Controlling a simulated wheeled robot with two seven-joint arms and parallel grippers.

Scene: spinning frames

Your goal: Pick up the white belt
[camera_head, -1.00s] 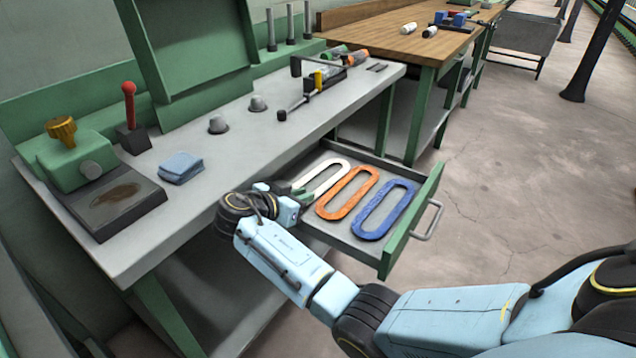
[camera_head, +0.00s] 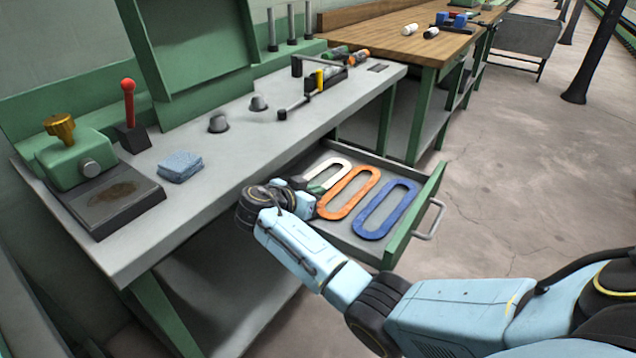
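The white belt (camera_head: 338,163) is a flat elongated loop lying in the open drawer, at the left of the orange belt (camera_head: 366,186) and the blue belt (camera_head: 407,196). My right gripper (camera_head: 311,187) is over the drawer's left part, at the near end of the white belt. It hides that end, and I cannot tell whether it touches the belt. Its fingers are small and partly hidden by the wrist, so their opening does not show. My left gripper is out of view.
The drawer's green front (camera_head: 418,215) has a metal handle (camera_head: 428,219). The grey workbench (camera_head: 235,160) stands above it on the left, with a blue cloth (camera_head: 180,167) and a red-knobbed lever (camera_head: 129,100). Open floor lies to the right.

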